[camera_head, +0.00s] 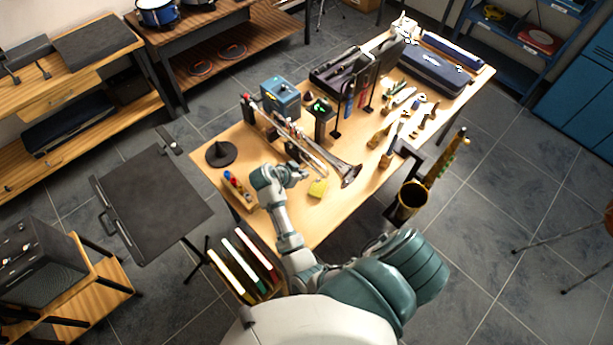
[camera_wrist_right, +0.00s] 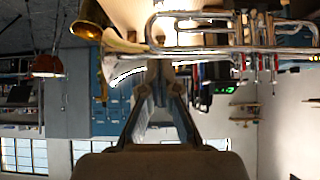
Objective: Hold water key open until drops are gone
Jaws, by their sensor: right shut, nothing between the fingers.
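A silver trumpet (camera_head: 312,150) lies across the front part of the wooden table, its bell toward the right. The water key and any drops cannot be made out. My left gripper is not in view.
A yellow cloth (camera_head: 318,188) lies just right of my right gripper. A blue box (camera_head: 280,97) and a dark device with a green display (camera_head: 321,112) stand behind the trumpet.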

